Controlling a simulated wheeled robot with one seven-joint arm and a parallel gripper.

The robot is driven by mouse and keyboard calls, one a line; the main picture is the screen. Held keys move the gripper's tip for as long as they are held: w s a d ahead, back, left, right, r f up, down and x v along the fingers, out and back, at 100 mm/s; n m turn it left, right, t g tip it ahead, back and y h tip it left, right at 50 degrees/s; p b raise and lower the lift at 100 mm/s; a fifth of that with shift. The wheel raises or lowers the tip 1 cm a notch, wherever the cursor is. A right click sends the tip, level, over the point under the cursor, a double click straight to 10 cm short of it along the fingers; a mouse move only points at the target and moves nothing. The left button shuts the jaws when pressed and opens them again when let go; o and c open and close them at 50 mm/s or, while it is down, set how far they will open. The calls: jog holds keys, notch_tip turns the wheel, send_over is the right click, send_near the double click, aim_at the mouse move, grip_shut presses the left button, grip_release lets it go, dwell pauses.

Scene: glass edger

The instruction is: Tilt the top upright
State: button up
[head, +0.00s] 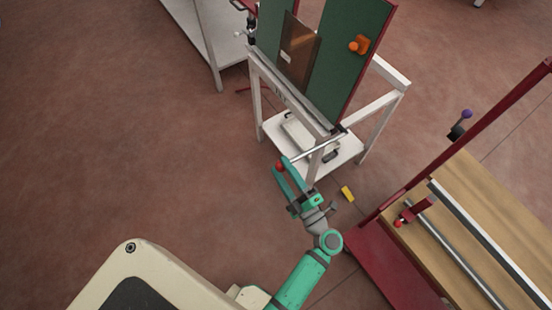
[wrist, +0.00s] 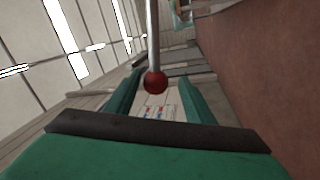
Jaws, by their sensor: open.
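The top (head: 340,60) is a green panel on a white frame (head: 258,95). It stands steeply raised; I cannot tell its exact angle. A brown glass pane (head: 297,45) and an orange clamp-like piece (head: 358,44) are on its face. A metal lever (head: 318,147) runs from the frame's near corner to a red ball knob (head: 280,166). My gripper (head: 282,163) is open, its teal fingers at the knob. In the wrist view the knob (wrist: 154,82) shows between the spread fingers of my gripper (wrist: 160,77), with the lever (wrist: 152,35) beyond. I cannot tell whether they touch.
A wooden-topped bench with a red frame (head: 375,264) stands at right, close to my arm. A white table (head: 195,35) is at the upper left. A yellow object (head: 347,193) lies on the floor. The floor at left is clear.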

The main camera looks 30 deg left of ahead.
jog(key=shift+v, duration=2.7)
jog(key=s+d+f+m+t+h, duration=0.1)
jog(key=s+d+f+m+h, duration=0.1)
jog(key=s+f+m+h, duration=0.4)
jog(key=s+d+f+m+h, duration=0.1)
jog(key=s+f+m+h, duration=0.1)
jog(key=f+m+h, duration=0.35)
jog(key=s+d+f+m+t+h, duration=0.1)
jog(key=s+d+m+h, duration=0.3)
jog(key=s+d+m, duration=0.4)
jog(key=s+d+r+m+t+h, duration=0.1)
jog(key=s+r+m+t, duration=0.1)
jog(key=r, duration=0.7)
jog(key=s+d+r+m+t+h, duration=0.1)
jog(key=s+d+r+m+t, duration=0.1)
jog(key=r+m, duration=0.3)
notch_tip(320, 180, up, 4)
jog(key=shift+s+d+f+t+h, duration=0.1)
jog(key=shift+s+d+t+h, duration=0.15)
jog(key=shift+d+t+h, duration=0.1)
